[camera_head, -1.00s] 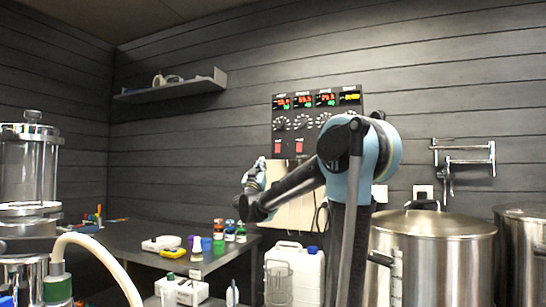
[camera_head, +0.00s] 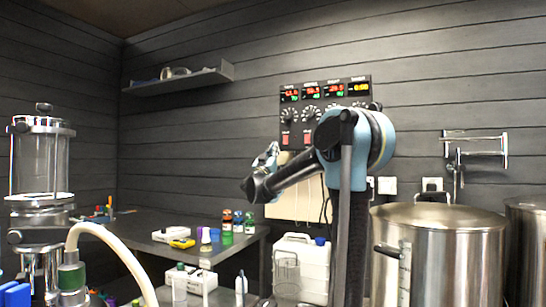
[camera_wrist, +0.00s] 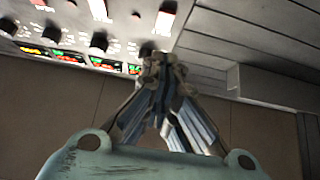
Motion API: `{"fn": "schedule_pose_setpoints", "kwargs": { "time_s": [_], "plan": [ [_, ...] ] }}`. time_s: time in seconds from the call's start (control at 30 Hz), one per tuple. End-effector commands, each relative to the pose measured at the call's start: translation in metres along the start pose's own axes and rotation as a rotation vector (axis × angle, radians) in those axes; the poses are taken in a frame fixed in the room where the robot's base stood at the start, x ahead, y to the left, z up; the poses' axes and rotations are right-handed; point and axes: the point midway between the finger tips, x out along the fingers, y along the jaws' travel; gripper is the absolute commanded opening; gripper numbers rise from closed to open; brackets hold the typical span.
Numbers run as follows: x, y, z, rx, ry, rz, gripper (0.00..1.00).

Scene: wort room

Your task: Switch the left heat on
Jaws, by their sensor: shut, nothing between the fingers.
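The control panel (camera_head: 325,104) hangs on the dark plank wall, with lit displays on top, knobs below and two red switches at the bottom. The left switch (camera_head: 285,139) is at the panel's lower left, and the right switch (camera_head: 307,138) is beside it. My gripper (camera_head: 273,149) is just below and left of the left switch. In the wrist view the panel shows upside down, with the left switch (camera_wrist: 165,18) beyond the shut, empty fingertips (camera_wrist: 163,62). I see a gap there; contact cannot be made out. The switch positions are too small to tell.
A steel pot (camera_head: 440,255) stands at the lower right, a white canister (camera_head: 300,262) below the panel. A dark bench (camera_head: 150,222) with small bottles is to the left. A wall shelf (camera_head: 180,80) is at the upper left. My arm covers part of the panel's right side.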

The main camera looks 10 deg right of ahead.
Motion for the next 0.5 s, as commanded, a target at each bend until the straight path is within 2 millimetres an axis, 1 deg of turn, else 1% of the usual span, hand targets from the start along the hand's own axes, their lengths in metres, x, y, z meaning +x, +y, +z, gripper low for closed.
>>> {"fn": "schedule_pose_setpoints", "kwargs": {
  "time_s": [0.03, 0.1, 0.33, 0.5],
  "plan": [
    [0.01, 0.0, 0.0, -0.001, 0.0, 0.001, 0.0],
    [0.023, 0.0, 0.0, -0.002, 0.0, 0.001, 0.0],
    [0.062, 0.0, 0.0, -0.002, 0.0, 0.0, 0.0],
    [0.079, 0.0, 0.017, -0.001, -0.001, 0.0, 0.0]
  ]
}}
